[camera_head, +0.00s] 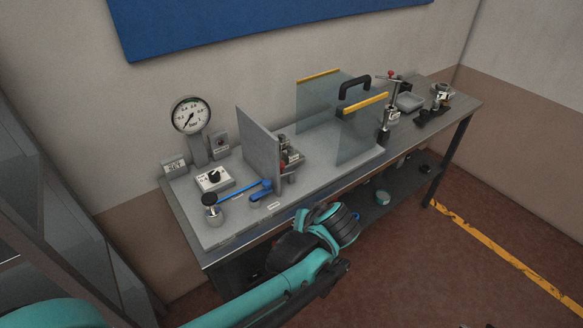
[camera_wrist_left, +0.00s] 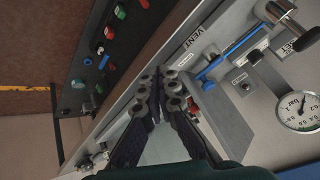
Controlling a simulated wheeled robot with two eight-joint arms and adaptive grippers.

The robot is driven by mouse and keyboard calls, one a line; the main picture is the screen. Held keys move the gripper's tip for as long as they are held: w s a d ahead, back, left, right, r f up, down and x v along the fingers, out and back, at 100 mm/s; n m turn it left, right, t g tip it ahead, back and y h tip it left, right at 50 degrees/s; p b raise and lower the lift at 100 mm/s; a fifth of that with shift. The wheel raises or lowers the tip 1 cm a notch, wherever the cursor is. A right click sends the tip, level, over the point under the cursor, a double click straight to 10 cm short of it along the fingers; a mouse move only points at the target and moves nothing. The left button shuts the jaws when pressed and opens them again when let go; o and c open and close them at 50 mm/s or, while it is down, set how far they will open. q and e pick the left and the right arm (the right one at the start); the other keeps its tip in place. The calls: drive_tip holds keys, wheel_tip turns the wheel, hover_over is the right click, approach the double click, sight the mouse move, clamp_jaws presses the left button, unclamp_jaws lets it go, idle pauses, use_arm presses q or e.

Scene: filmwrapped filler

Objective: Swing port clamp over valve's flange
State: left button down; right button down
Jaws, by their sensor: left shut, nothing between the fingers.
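My left gripper (camera_wrist_left: 160,84) shows in the left wrist view with its fingertips together and nothing between them. It is over the front part of the bench. In the head view my left arm reaches in from the lower left, and its fingers cannot be made out. A valve-like fitting with red and metal parts (camera_head: 290,154) stands behind the upright grey panel (camera_head: 258,145). I cannot tell which part is the port clamp or the flange. A blue lever (camera_head: 248,190) lies left of the panel; it also shows in the left wrist view (camera_wrist_left: 232,50). My right gripper is not in view.
A pressure gauge (camera_head: 190,115), a switch box (camera_head: 213,179) and a black-knobbed fitting (camera_head: 210,203) stand at the left end of the bench (camera_head: 225,233). A clear guard (camera_head: 355,130) with yellow edges stands mid-bench. Small fixtures (camera_head: 440,95) stand farther right. Several items lie on the lower shelf.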

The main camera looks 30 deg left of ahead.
use_arm(q)
drive_tip(key=s+d+m+t+h, duration=0.2)
drive_tip(key=s+d+m+h, duration=0.3)
drive_tip(key=s+d+h, duration=0.1)
drive_tip(key=shift+s+d+r, duration=0.2)
drive_tip(key=shift+s+d, duration=0.25)
drive_tip(key=shift+d, duration=0.45)
